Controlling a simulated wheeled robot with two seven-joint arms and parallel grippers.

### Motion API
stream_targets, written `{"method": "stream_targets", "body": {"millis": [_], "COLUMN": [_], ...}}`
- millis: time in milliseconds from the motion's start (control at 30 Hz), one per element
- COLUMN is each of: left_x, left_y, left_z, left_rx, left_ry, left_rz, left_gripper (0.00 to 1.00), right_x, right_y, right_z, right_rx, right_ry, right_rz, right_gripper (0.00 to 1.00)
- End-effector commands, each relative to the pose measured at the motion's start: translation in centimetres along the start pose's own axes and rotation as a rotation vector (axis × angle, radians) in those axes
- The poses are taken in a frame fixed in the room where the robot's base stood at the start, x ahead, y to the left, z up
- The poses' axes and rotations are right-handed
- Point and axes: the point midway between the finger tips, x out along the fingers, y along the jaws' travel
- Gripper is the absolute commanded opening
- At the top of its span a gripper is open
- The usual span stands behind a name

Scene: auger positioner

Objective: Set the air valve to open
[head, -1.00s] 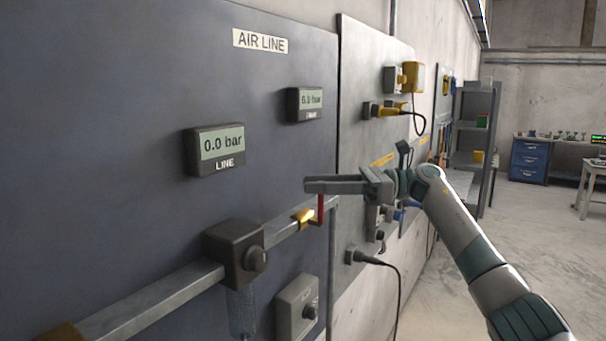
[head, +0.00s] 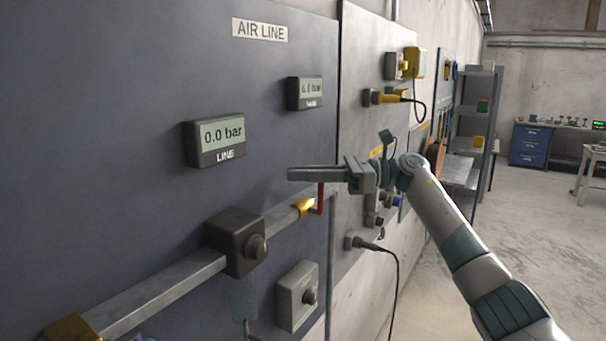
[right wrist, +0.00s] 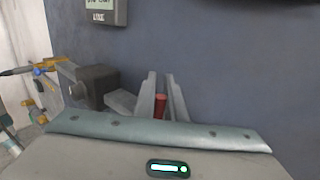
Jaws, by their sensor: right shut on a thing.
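The air valve is a brass body (head: 304,207) on the grey pipe of the AIR LINE panel, with a red lever (head: 320,200) standing up beside it. My right gripper (head: 291,174) is at the lever's top, its fingers reaching left past it. In the right wrist view the red lever (right wrist: 160,106) shows between the two fingers, and the gripper is shut on it. The fingers hide the lever's upper end in the head view. The LINE display (head: 222,134) reads 0.0 bar.
A dark regulator box with a knob (head: 236,242) sits on the pipe left of the valve. A grey box with a knob (head: 297,297) is below. A second display (head: 312,92) reads about 6.0 bar. Open floor lies to the right.

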Motion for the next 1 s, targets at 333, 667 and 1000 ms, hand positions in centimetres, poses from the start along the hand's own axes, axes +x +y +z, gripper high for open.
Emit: {"method": "stream_targets", "body": {"millis": [333, 667, 1000], "left_x": [1.7, 5.7, 9.5], "left_y": [-0.1, 0.0, 0.1], "left_z": [0.2, 0.6, 0.9], "left_rx": [0.000, 0.000, 0.001], "left_ry": [-0.001, -0.001, -0.001], "left_rz": [-0.001, -0.001, -0.001], "left_gripper": [0.28, 0.28, 0.28], "right_x": [0.2, 1.1, 2.1], "right_y": [0.4, 1.7, 3.4], "right_z": [-0.4, -1.2, -2.2], "right_rx": [-0.047, -0.189, -0.390], "right_ry": [0.030, 0.124, 0.258], "right_rz": [-0.001, -0.002, -0.001], "right_gripper": [0.00, 0.00, 0.00]}}
